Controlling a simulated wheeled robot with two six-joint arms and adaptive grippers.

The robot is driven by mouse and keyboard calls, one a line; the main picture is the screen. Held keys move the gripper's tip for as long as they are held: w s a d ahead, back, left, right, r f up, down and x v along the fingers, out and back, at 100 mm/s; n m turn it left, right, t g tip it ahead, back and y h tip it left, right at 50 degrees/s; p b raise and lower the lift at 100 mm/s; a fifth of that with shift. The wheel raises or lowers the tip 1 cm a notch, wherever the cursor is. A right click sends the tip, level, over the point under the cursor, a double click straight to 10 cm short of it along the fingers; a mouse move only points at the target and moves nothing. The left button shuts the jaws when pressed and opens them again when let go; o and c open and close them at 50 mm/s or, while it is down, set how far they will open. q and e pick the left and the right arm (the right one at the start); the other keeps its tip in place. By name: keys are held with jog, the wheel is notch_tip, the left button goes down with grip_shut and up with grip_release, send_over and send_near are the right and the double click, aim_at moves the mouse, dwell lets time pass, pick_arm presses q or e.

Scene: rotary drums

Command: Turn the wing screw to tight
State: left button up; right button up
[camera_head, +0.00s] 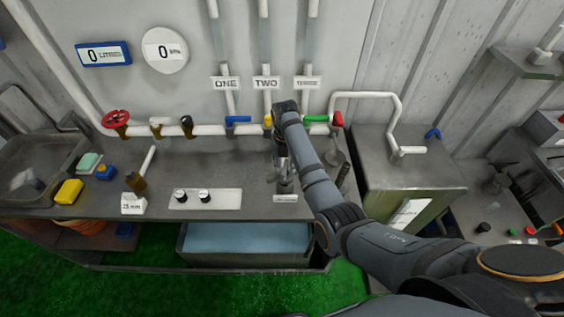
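My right gripper (284,182) points down over the grey workbench (230,165), just behind a small white label plate (286,198). Its fingers are small and partly covered by my own wrist and forearm, so I cannot tell whether they are open or shut. I cannot clearly make out the wing screw. Whatever stands right under the gripper is hidden or too small to tell. My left gripper is not in view.
A white pipe along the wall carries a red wheel valve (116,118), a blue lever (238,120) and a red handle (337,119). A metal cabinet (430,172) stands at the right.

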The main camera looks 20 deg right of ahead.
jog(key=shift+s+d, duration=0.15)
jog(key=shift+s, duration=0.05)
jog(key=shift+r, duration=0.1)
jog(key=shift+c, duration=1.8)
grip_shut()
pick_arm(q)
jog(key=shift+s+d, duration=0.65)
